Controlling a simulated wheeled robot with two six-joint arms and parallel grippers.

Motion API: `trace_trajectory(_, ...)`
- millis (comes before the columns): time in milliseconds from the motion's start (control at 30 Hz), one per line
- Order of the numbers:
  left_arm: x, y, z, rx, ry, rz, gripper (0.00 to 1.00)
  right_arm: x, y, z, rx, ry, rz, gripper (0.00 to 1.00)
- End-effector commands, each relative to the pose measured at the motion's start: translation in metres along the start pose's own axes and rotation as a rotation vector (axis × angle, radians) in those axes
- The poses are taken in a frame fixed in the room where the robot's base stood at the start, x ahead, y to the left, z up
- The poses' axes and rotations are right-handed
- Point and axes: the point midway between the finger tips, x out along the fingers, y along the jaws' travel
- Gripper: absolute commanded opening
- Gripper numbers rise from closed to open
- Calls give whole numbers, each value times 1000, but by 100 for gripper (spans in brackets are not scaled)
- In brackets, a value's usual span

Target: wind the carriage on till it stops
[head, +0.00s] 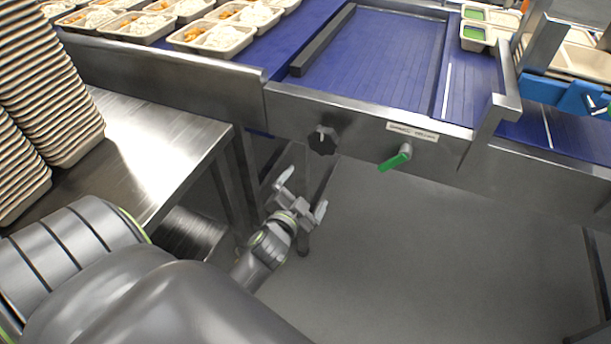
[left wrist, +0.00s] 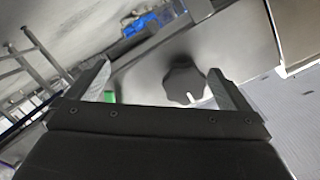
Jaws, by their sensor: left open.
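A black lobed knob (head: 322,141) sits on the steel front panel of the conveyor, with a pale mark on it. It also shows between my finger tips in the left wrist view (left wrist: 183,80), closer to the right-hand finger. My left gripper (head: 302,194) is open and empty, below and in front of the knob and apart from it. A dark bar (head: 323,43) lies across the blue belt above the knob; I cannot tell whether it is the carriage. My right gripper is not in view.
A green-handled lever (head: 396,159) hangs right of the knob, under a label plate (head: 412,132). Filled trays (head: 213,38) stand on the belt at upper left. Stacked empty trays (head: 50,85) stand on a steel table (head: 150,150). Floor below the panel is clear.

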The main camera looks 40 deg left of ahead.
Motion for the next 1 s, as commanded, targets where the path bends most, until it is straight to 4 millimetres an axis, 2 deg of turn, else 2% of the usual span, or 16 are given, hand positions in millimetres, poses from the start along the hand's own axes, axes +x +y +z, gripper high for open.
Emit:
trace_trajectory(33, -2, -10, -15, 10, 42, -33, 100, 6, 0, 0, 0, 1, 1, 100)
trace_trajectory(133, -7, -26, -38, 26, 94, -79, 100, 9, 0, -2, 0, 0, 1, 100)
trace_trajectory(233, -10, -35, -50, 34, 120, -103, 100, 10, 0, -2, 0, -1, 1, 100)
trace_trajectory(333, -4, -39, -55, 38, 130, -111, 100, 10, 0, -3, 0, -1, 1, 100)
trace_trajectory(500, 24, -42, -59, 40, 131, -111, 100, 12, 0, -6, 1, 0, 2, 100)
trace_trajectory(800, 80, -47, -65, 38, 128, -110, 100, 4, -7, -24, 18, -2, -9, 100)
trace_trajectory(1000, 96, -50, -67, 36, 127, -109, 100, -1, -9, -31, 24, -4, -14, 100)
